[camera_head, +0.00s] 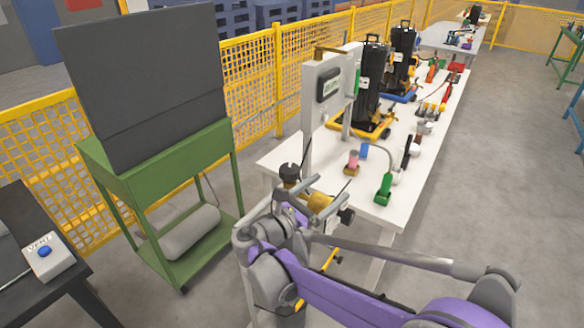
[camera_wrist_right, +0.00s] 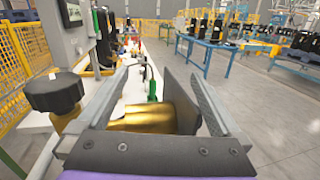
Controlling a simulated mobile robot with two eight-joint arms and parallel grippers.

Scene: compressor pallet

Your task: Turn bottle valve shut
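A black valve knob (camera_head: 290,172) on a brass valve body (camera_head: 319,202) shows by the near left corner of the white table. In the right wrist view the knob (camera_wrist_right: 55,94) stands outside the left finger, and the brass body (camera_wrist_right: 148,118) lies between the fingers. My right gripper (camera_head: 328,189) is open around the brass body; its fingers (camera_wrist_right: 160,75) are spread wide in the wrist view. Whether a finger touches the brass I cannot tell. The bottle under the valve is hidden by my purple and grey right arm. My left gripper is not in view.
The white table (camera_head: 278,158) carries a grey gauge panel (camera_head: 318,118), a green fitting (camera_head: 384,188) and black units (camera_head: 372,80). A green cart (camera_head: 165,165) with a dark board stands left, a grey cylinder (camera_head: 180,232) on its lower shelf. Floor right of the table is clear.

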